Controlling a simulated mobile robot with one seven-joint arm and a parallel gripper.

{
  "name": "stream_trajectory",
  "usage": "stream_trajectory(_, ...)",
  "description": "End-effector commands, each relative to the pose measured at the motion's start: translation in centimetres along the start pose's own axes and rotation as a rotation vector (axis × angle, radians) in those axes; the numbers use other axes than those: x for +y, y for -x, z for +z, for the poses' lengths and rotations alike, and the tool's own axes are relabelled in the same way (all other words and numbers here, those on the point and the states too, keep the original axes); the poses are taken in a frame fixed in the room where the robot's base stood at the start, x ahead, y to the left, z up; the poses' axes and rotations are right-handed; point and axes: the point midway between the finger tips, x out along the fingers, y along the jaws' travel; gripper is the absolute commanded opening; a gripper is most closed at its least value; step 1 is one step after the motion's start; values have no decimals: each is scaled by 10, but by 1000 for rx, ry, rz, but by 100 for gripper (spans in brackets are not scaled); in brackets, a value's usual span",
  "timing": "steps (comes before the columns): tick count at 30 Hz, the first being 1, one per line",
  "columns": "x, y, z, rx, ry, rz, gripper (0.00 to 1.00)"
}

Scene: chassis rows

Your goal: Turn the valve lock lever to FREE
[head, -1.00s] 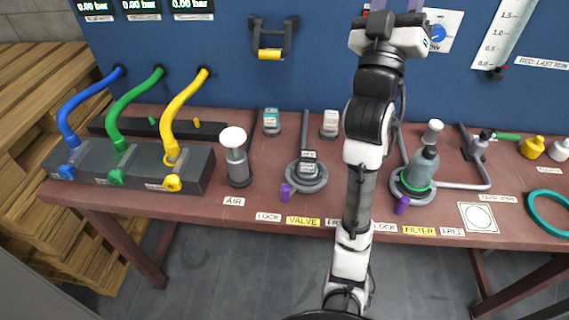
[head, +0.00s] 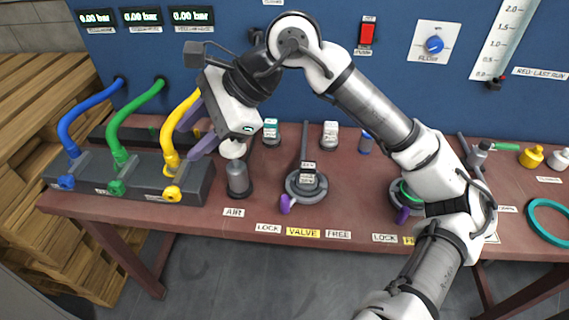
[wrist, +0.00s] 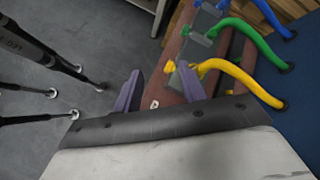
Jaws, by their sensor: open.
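The valve lock lever (head: 286,204) is a small purple tab at the front left of the grey round valve base (head: 307,189). It points toward the front edge, on the side of the white LOCK label (head: 268,228). The yellow VALVE label (head: 303,232) and white FREE label (head: 338,235) sit to the right of LOCK. My gripper (head: 184,138), with purple fingers, is open and empty, up and left of the lever, near the yellow hose. In the wrist view the open fingers (wrist: 160,72) show with the hoses beyond; the lever is not visible there.
The AIR cylinder (head: 238,178) stands between my gripper and the valve. The grey manifold (head: 130,180) with blue, green and yellow hoses is at left. A second purple lever (head: 402,214) is at the filter, partly behind my arm. The bench front near the valve is clear.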

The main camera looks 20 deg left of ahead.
Motion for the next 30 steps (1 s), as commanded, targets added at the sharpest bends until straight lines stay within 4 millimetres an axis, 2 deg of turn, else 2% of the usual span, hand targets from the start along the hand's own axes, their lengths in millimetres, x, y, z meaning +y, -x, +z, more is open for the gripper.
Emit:
stream_trajectory(1,9,1,-29,149,12,62,41)
stream_trajectory(3,22,8,-66,332,22,156,41)
stream_trajectory(6,39,26,-105,532,22,273,41)
stream_trajectory(9,50,43,-127,655,12,354,41)
stream_trajectory(13,57,52,-139,719,5,401,41)
stream_trajectory(17,62,46,-147,721,4,407,41)
stream_trajectory(30,94,-15,-202,714,2,405,41)
